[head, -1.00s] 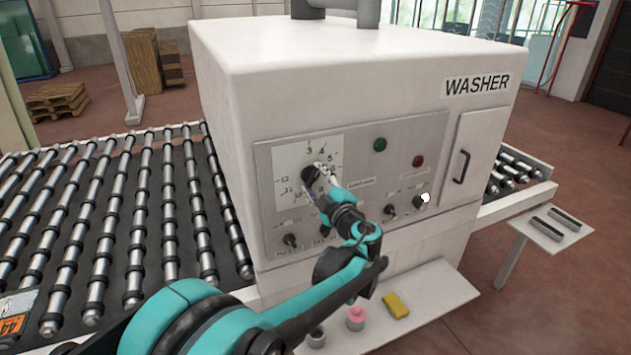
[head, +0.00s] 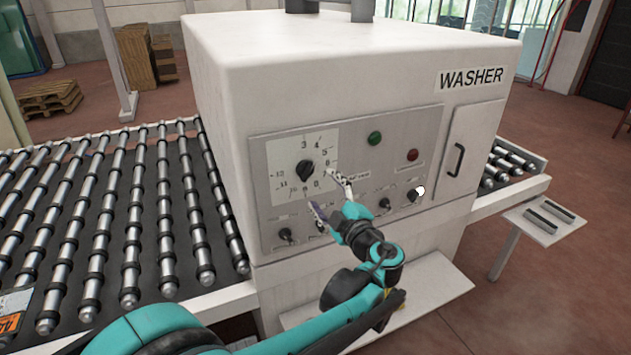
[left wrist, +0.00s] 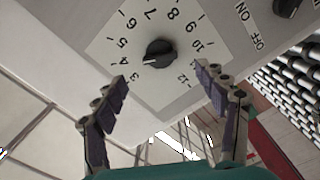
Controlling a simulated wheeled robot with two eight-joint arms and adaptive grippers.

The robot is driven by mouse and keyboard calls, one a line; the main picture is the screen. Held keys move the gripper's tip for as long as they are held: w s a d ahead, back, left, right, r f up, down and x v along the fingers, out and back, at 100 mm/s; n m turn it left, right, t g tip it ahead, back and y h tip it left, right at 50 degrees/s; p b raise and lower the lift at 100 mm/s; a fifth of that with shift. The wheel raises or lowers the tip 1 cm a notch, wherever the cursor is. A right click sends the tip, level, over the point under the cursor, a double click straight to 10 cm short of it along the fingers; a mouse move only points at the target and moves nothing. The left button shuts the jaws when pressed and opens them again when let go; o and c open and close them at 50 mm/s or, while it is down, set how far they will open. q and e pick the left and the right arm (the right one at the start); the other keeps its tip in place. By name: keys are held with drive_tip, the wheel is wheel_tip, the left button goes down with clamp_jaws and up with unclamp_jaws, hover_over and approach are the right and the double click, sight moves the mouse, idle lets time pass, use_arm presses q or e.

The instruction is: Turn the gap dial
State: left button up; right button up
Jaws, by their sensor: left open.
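The gap dial (head: 305,168) is a black knob on a white square scale plate with numbers around it, on the washer's front panel. It also shows in the left wrist view (left wrist: 158,53), where its light pointer mark seems to face the 3–4 side. My left gripper (head: 322,188) is open and empty, below and right of the knob in the head view. In the left wrist view its two fingers (left wrist: 163,76) are spread apart, with the knob between and beyond them, untouched. My right gripper is not in view.
Smaller black knobs (head: 285,234) line the panel's lower edge. A green button (head: 375,138) and a red button (head: 412,155) are at upper right. A door handle (head: 457,160) sticks out further right. A roller conveyor (head: 130,220) lies left; a white shelf (head: 440,285) juts out below.

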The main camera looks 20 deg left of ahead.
use_arm(q)
drive_tip(key=v, duration=0.3)
drive_tip(key=shift+s+d, duration=0.25)
drive_tip(key=s+a+f+m+g+h+b, duration=0.25)
drive_tip(key=s+f+m, duration=0.25)
drive_tip(key=f, duration=0.3)
drive_tip(key=s+a+f+m+g+h+b, duration=0.25)
drive_tip(key=s+f+m, duration=0.2)
drive_tip(key=f, duration=0.35)
drive_tip(key=s+d+f+m+h+b, duration=0.6)
drive_tip(key=s+d+f+m+h, duration=0.2)
drive_tip(key=s+f+m, duration=0.4)
drive_tip(key=shift+d+f+b, duration=0.35)
drive_tip(key=shift+d+f, duration=0.4)
drive_tip(key=shift+f, duration=0.2)
